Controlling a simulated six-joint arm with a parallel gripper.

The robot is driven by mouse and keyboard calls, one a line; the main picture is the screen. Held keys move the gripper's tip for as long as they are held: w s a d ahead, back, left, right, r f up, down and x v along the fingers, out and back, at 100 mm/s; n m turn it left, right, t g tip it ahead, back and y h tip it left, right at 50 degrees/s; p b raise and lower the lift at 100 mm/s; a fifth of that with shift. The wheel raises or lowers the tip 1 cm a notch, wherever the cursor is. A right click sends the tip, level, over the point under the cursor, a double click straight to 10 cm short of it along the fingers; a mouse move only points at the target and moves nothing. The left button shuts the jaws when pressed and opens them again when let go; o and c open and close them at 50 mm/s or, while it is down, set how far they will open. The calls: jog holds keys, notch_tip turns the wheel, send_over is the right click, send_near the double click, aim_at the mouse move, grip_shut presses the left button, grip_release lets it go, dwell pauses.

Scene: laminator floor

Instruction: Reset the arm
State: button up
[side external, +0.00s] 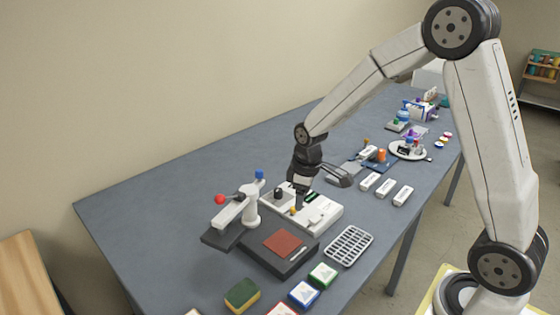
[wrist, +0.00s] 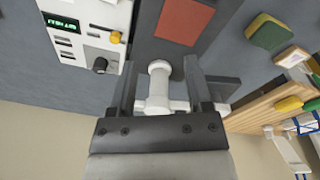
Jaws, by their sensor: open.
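My gripper (side external: 299,203) points down over the table, low at the white control box in the side view. In the wrist view its two dark fingers (wrist: 160,62) are apart, with nothing held between them. The white control box (side external: 324,216) has a green display, a yellow button and a black knob; it also shows in the wrist view (wrist: 84,55). A white post with a crossbar (side external: 251,207) stands beside it, with a red ball and a blue knob. In the wrist view the post (wrist: 158,88) appears between the fingers; I cannot tell the gap in depth.
A dark plate with a reddish-brown pad (side external: 277,243) lies in front of the post. A grey wire rack (side external: 349,246), a green-and-yellow sponge (side external: 242,294) and small coloured boxes (side external: 322,274) lie nearby. White blocks (side external: 386,187) and a plate (side external: 408,152) are farther right. The table's left part is clear.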

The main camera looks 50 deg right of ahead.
jog(key=s+a+m+t, duration=0.1)
jog(key=s+a+m, duration=0.4)
jog(key=s, duration=0.8)
jog(key=shift+s+r, duration=0.2)
jog(key=shift+r, duration=0.15)
